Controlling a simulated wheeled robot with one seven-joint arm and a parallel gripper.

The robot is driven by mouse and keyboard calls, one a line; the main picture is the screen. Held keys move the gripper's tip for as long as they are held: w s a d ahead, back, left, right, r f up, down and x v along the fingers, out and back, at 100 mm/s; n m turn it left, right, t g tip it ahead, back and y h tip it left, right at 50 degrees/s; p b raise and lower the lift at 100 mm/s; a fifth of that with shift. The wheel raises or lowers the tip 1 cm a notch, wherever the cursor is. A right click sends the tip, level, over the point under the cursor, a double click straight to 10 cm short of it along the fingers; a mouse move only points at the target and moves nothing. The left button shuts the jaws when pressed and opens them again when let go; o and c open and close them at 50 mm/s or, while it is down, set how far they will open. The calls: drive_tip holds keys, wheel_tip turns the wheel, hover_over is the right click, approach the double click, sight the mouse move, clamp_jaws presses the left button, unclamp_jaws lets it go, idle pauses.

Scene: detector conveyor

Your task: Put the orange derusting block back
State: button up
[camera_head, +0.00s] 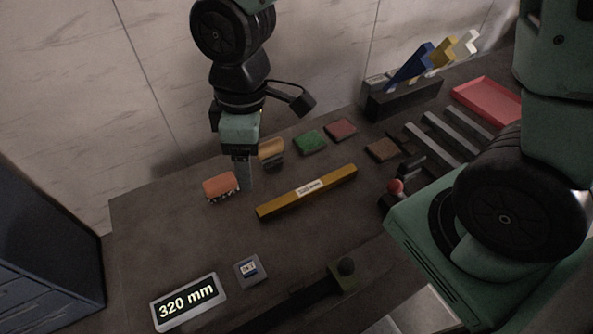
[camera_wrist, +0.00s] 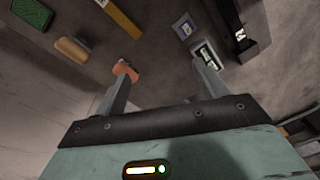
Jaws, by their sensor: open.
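The orange block (camera_head: 220,185) lies on the table at the left in the head view, with its lower edge over a pale, speckled underside. My gripper (camera_head: 244,185) points down just to the right of it. In the wrist view the orange block (camera_wrist: 126,69) shows by the tip of the left finger, not between the fingers. My gripper (camera_wrist: 160,72) is open there, with empty space between its fingers. Whether the finger touches the block I cannot tell.
A tan block (camera_head: 271,151) stands just behind my gripper, with green (camera_head: 310,142) and red (camera_head: 341,129) blocks farther right. A yellow bar (camera_head: 307,192) lies to the right. A display (camera_head: 187,302) reads "320 mm". Bare table lies in front of the orange block.

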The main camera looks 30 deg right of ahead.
drive_tip(key=s+d+r+m, duration=0.3)
drive_tip(key=s+r+m, duration=0.1)
drive_tip(key=s, duration=0.7)
drive_tip(key=shift+r, duration=0.55)
drive_tip(key=shift+f+b, duration=0.95)
